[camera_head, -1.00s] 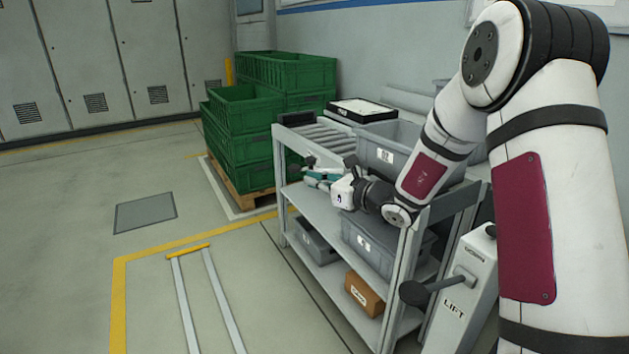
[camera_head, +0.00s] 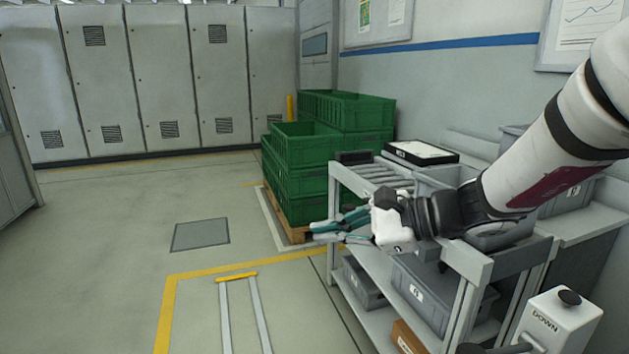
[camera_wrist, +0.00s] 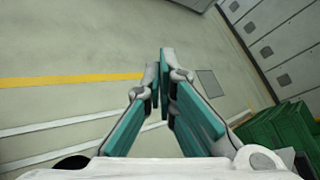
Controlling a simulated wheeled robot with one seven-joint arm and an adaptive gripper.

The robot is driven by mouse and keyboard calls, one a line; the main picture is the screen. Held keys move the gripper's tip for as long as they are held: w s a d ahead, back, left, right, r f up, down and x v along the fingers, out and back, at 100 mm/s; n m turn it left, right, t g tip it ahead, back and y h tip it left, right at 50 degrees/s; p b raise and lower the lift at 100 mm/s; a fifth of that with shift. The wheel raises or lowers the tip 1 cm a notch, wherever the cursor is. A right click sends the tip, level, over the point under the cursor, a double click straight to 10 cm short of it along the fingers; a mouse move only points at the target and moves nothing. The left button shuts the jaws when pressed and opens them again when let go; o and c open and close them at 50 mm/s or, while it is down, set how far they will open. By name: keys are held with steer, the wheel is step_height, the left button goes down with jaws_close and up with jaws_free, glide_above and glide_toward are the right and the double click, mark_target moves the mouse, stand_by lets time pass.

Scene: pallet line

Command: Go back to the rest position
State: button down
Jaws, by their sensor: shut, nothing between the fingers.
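My gripper (camera_head: 318,232) is shut and empty. In the head view it points left, held in front of the grey cart (camera_head: 338,200), and it hides part of the cart's shelves. Its teal fingers also show in the wrist view (camera_wrist: 160,85), with their tips together over bare floor. My white arm comes in from the right side of the head view.
Green crates (camera_head: 300,150) stand stacked on a wooden pallet behind the cart. Grey bins (camera_head: 435,296) sit on its lower shelf. A white lift control post (camera_head: 556,318) stands at the lower right. The floor (camera_head: 120,250) to the left is clear.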

steer(key=s+d+n+g+h, duration=0.2)
steer(key=s+n+g+h, duration=0.45)
steer(key=s, duration=1.15)
steer(key=s+d+f+n+t+h, duration=0.35)
steer(key=s+d+n+h, duration=0.4)
steer(key=s+d, duration=0.75)
step_height(320, 180, up, 22)
steer(key=n+t+y+p, duration=0.1)
steer(key=t+p, duration=0.1)
steer(key=p, duration=1.8)
steer(key=shift+w+a+f+p, duration=0.15)
steer(key=shift+w+a+p, duration=0.2)
steer(key=shift+a, duration=0.05)
